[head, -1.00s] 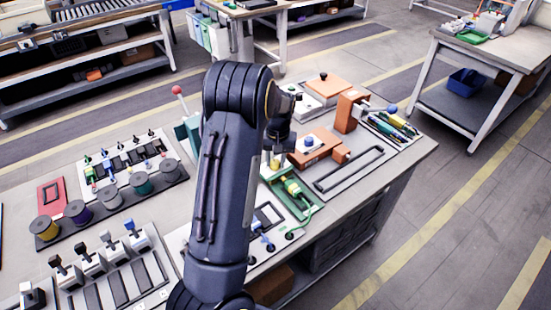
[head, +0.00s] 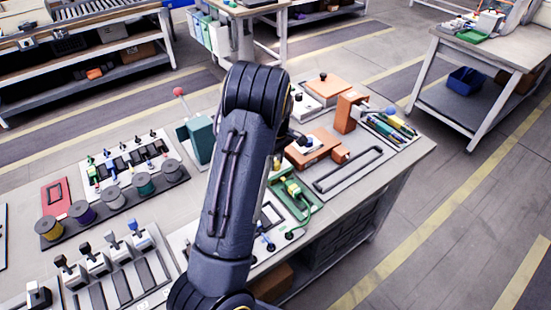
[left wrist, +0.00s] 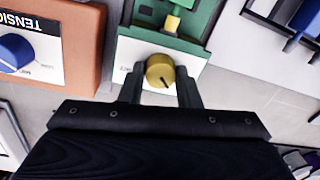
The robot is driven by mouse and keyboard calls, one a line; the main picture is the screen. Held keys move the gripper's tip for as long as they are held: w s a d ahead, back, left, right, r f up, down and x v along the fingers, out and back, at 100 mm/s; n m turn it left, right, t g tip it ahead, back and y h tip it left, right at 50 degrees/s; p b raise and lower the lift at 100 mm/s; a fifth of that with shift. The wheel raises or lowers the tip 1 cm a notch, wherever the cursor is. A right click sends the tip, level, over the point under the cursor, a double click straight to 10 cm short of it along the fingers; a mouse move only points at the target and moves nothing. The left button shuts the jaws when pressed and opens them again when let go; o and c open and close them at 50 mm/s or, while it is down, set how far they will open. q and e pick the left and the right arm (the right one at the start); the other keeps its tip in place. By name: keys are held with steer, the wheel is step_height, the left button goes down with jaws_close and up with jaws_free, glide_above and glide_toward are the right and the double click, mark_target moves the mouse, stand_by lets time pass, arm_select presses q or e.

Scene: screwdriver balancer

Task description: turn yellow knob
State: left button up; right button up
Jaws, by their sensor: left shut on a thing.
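The yellow knob (left wrist: 160,71) is round with a dark pointer line. It sits on the white front panel of a green station in the left wrist view. My left gripper (left wrist: 160,89) is shut on the knob, with one dark finger on each side of it. In the head view the green station (head: 309,199) shows beside my left arm. That arm hides most of the gripper and the knob there. My right gripper is not in view.
An orange block with a blue knob labelled TENSION (left wrist: 15,52) stands to the left in the wrist view. In the head view, several thread spools (head: 112,197) and a row of levers (head: 95,262) lie left of my arm. The aisle floor at right is clear.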

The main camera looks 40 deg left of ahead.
mark_target(276, 161)
arm_select(q)
steer(key=shift+r+n+p, duration=0.1)
steer(key=shift+n+p, duration=0.2)
steer(key=shift+n, duration=1)
steer(key=shift+a, duration=0.1)
steer(key=o, duration=1)
steer(key=r, duration=0.7)
steer(key=shift+w+r, duration=0.2)
steer(key=shift+r, duration=0.15)
